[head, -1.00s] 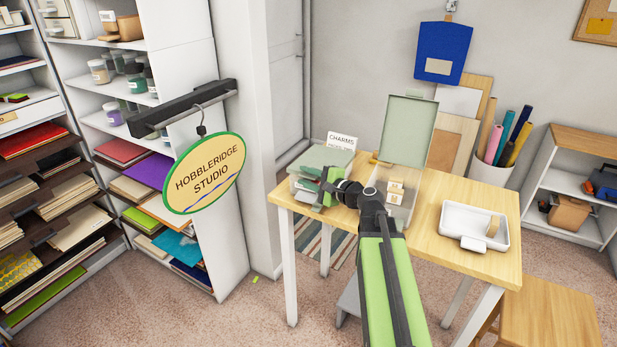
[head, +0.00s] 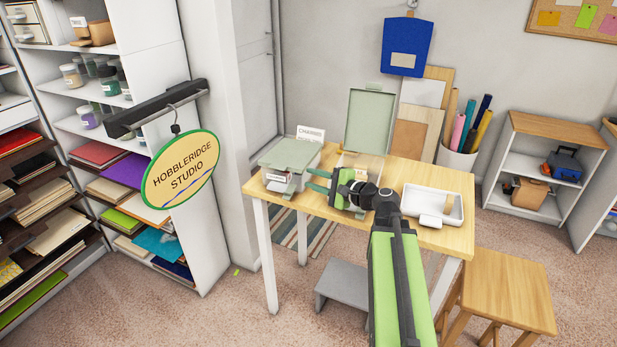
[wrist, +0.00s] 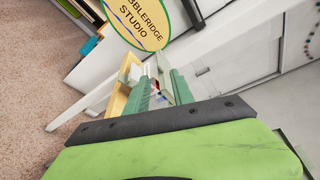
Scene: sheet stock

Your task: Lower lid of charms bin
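Two clear bins stand on the wooden table. The left bin (head: 284,180) has its pale green lid (head: 290,151) down over it. The other bin (head: 362,164) has its pale green lid (head: 370,120) standing upright at the back, and my arm hides much of its body. A sign reading CHARMS (head: 311,133) stands behind the left bin; I cannot tell which bin it names. My gripper (head: 312,181) points left, its green fingers apart, close to the left bin's right side. The wrist view also shows the open gripper (wrist: 161,90), with small coloured shapes beyond its fingers.
A white tray (head: 433,203) sits on the table (head: 455,181) at right. A hanging Hobbleridge Studio sign (head: 180,171) and shelves are at left. A grey step (head: 341,283) stands under the table, and a wooden stool (head: 505,290) stands at front right.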

